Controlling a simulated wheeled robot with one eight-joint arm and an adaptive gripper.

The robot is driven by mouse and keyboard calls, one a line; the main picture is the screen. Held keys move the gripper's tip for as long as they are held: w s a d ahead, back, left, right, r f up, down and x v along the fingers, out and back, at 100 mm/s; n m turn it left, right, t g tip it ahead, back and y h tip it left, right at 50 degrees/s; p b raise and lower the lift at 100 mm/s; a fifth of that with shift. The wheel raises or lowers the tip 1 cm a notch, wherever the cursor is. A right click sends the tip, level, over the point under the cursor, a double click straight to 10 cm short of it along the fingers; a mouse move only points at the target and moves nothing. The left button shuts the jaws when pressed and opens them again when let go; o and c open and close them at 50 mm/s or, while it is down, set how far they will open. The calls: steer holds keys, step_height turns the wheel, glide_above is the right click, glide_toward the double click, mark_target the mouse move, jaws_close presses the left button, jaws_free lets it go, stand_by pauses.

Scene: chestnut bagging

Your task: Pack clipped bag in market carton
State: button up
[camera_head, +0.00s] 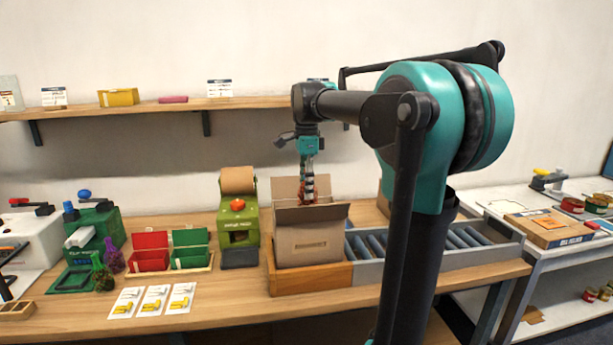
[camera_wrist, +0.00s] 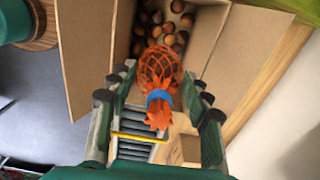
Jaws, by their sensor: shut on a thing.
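My gripper (camera_head: 307,186) points down into the open top of the brown market carton (camera_head: 309,245). In the wrist view its fingers (camera_wrist: 160,84) are closed in around an orange mesh bag (camera_wrist: 157,66) with a blue clip (camera_wrist: 159,99) at its neck. Loose orange netting spreads out above the clip, towards the camera. The bag hangs between the carton's raised flaps (camera_wrist: 88,50). Several brown chestnuts (camera_wrist: 178,23) show beyond the bag; I cannot tell whether they are loose or inside netting. In the head view the carton's front flap hides the bag's lower part.
The carton stands in a wooden tray (camera_head: 312,280) beside a roller conveyor (camera_head: 460,238). A green machine (camera_head: 238,225) stands close on its left. Red and green bins (camera_head: 150,260), cards (camera_head: 153,300) and another green machine (camera_head: 95,235) lie further left. A shelf (camera_head: 170,107) runs behind.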

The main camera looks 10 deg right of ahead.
steer(key=shift+f, duration=6.75)
steer(key=o, duration=1.4)
steer(key=shift+c, duration=0.2)
steer(key=shift+r, duration=6.5)
